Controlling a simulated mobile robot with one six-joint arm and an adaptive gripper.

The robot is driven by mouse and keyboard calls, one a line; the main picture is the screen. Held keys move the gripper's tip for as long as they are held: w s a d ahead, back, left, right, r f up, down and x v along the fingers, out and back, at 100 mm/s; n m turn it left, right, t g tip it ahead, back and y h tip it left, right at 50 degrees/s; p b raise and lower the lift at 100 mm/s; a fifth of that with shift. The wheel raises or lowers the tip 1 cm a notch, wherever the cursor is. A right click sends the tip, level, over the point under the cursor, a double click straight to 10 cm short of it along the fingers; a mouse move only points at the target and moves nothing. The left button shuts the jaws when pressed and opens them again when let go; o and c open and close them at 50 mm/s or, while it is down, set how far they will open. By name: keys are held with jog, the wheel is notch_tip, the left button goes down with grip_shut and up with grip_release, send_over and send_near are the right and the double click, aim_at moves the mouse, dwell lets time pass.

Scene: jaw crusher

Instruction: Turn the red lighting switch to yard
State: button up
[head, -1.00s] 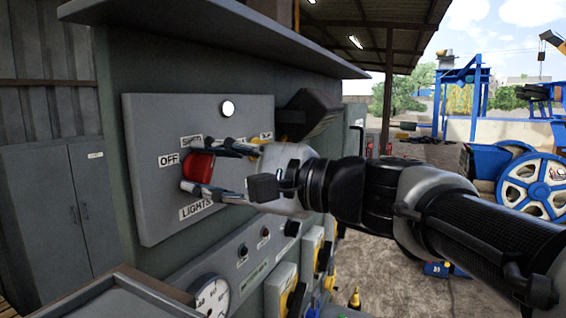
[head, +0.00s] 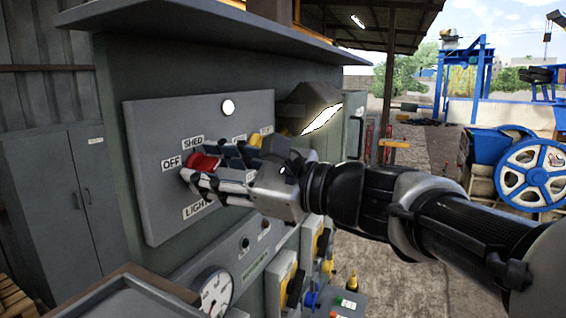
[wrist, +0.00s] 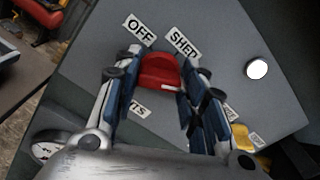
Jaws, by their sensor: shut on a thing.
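The red lighting switch (head: 204,161) is a rotary knob on a grey panel (head: 150,212). It also shows in the wrist view (wrist: 159,70), between the OFF label (wrist: 138,31) and the SHED label (wrist: 183,43). My gripper (head: 203,166) comes from the right and is shut on the knob, one finger on each side; the fingers also show in the wrist view (wrist: 160,75). The fingers hide part of the knob and the labels on its right, so I cannot read a yard label. I cannot tell exactly where the knob points.
A round white lamp (head: 228,107) sits above the switch. A floodlight (head: 322,118) glows on the right side of the cabinet. Below are a gauge (head: 216,293) and yellow-based switches (head: 285,285). A grey metal cupboard (head: 60,200) stands at left. Open yard lies to the right.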

dwell(0.4)
jog(key=o, duration=1.1)
jog(key=shift+c, duration=0.2)
jog(key=v, duration=1.2)
jog(key=shift+w, duration=0.1)
